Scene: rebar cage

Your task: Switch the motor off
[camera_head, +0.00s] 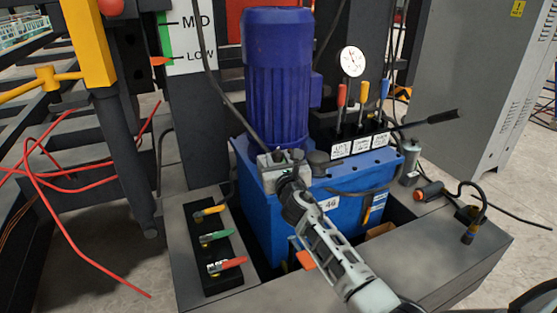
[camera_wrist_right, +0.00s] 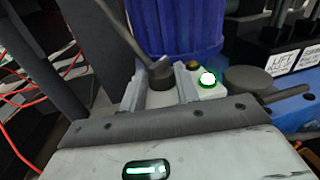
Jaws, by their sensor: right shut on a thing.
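The blue-violet motor (camera_head: 277,75) stands upright on a blue hydraulic unit (camera_head: 260,210). A small pale grey switch box (camera_head: 270,176) sits at the motor's foot. It also shows in the right wrist view (camera_wrist_right: 212,92), with a lit green button (camera_wrist_right: 208,79) and a dull yellow button (camera_wrist_right: 192,64). My right gripper (camera_head: 286,182) reaches the box from the front right. In the wrist view its two fingers (camera_wrist_right: 160,84) close around a dark round fitting (camera_wrist_right: 160,72) beside the lit button. The fingers partly hide the box. My left gripper is out of view.
Three levers with red, yellow and blue handles (camera_head: 357,100) and a gauge (camera_head: 351,61) stand right of the motor. A valve panel (camera_head: 211,227) with yellow, green and red handles lies front left. A dark cable (camera_head: 222,95) comes down to the box. Red cables hang left.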

